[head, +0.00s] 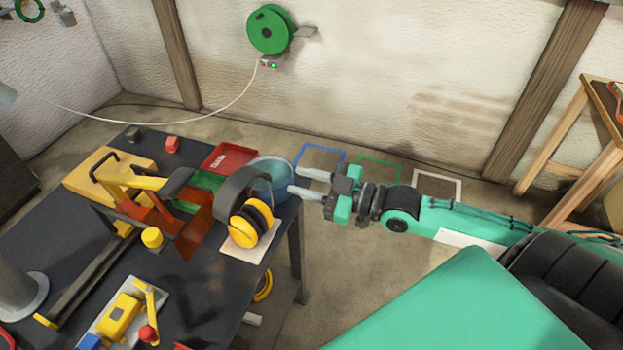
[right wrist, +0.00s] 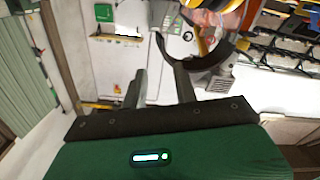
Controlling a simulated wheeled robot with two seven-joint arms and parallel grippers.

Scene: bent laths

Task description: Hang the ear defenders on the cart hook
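The ear defenders (head: 250,212), with a black headband and yellow cups, rest at the right edge of the dark table, on or beside a small pale pad (head: 251,252). The headband stands up. My right gripper (head: 292,181) is open and empty, just right of and slightly beyond the headband, its fingers pointing left; they look apart from it. In the right wrist view the black headband (right wrist: 217,76) curves at upper right, beyond the two separated fingers (right wrist: 161,80). My left gripper is not in view. I cannot make out the cart hook.
A translucent blue bowl (head: 272,172) is close behind the headband. A yellow ring (head: 263,287) shows by the table's right side. A wooden stand (head: 580,150) is far right.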

